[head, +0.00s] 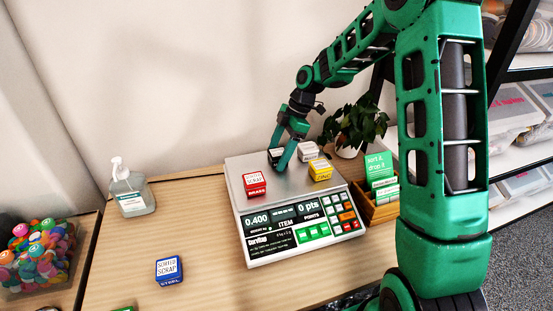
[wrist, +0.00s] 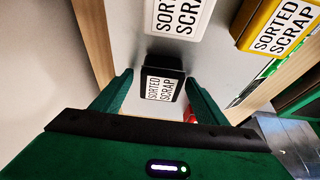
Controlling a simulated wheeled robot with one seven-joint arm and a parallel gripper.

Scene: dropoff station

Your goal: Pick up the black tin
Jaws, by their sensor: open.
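The black tin (head: 275,155) stands on the metal plate of the scale (head: 236,163), at its back left. In the wrist view the black tin (wrist: 163,78), with its white "SORTED SCRAP" label, lies between and just ahead of my fingertips. My gripper (head: 284,160) is open and reaches down over the plate at the tin, partly hiding it in the head view. In the wrist view my gripper (wrist: 160,92) has one finger on each side of the tin, with no clear contact visible.
A white tin (head: 308,151), a yellow tin (head: 320,169) and a red tin (head: 255,183) share the plate. A blue tin (head: 169,269) and a sanitizer bottle (head: 130,190) stand on the table left of the scale. A potted plant (head: 352,128) stands behind, right.

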